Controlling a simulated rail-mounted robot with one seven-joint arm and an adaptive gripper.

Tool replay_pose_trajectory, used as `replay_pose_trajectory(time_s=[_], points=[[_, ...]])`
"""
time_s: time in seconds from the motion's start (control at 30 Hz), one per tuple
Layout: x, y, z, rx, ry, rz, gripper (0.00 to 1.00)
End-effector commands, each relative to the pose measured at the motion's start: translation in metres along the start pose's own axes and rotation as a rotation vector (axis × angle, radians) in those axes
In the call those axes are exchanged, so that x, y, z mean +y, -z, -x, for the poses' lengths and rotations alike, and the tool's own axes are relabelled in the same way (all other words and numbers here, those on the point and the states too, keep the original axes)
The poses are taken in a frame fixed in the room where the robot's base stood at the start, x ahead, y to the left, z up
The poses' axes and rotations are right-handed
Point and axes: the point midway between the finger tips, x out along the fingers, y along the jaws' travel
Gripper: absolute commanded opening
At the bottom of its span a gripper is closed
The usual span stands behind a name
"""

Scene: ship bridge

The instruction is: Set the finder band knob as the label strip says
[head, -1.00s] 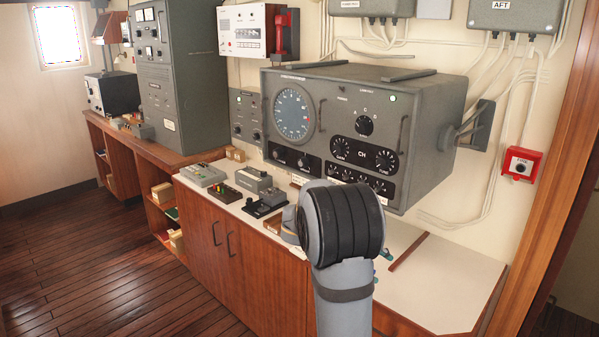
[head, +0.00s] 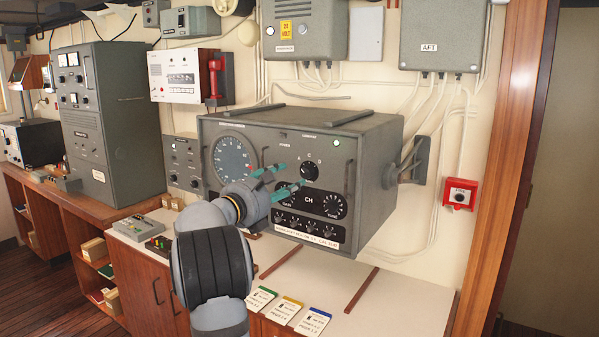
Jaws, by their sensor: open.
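The finder (head: 370,140) is a grey wall-mounted box with a round blue dial (head: 234,158) on its front. The black band knob (head: 310,171) sits right of the dial with letters around it; I cannot tell which letter it points to. A white label strip (head: 308,240) runs along the lower front edge; its print is too small to read surely. My gripper (head: 281,180) is open and empty, with teal fingers in front of the panel just left of the band knob. Whether a fingertip touches the panel I cannot tell. My arm hides the panel's lower left.
Gain knob (head: 284,194) and tune knob (head: 333,206) sit below, with several small knobs beneath. Cards with green (head: 261,298), yellow (head: 285,308) and blue (head: 311,321) tops lie on the counter (head: 390,300). A red fire box (head: 460,194) is on the wall at right.

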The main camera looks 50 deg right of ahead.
Motion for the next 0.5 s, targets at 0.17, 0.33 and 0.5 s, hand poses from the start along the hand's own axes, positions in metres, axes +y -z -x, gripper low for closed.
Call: replay_pose_trajectory(time_s=[0.17, 0.33, 0.5], points=[[-0.002, -0.004, -0.036, 0.002, 0.004, 0.001, 0.48], [-0.001, -0.004, -0.063, 0.002, 0.002, -0.001, 0.48], [-0.001, -0.001, -0.079, 0.002, 0.001, -0.003, 0.48]])
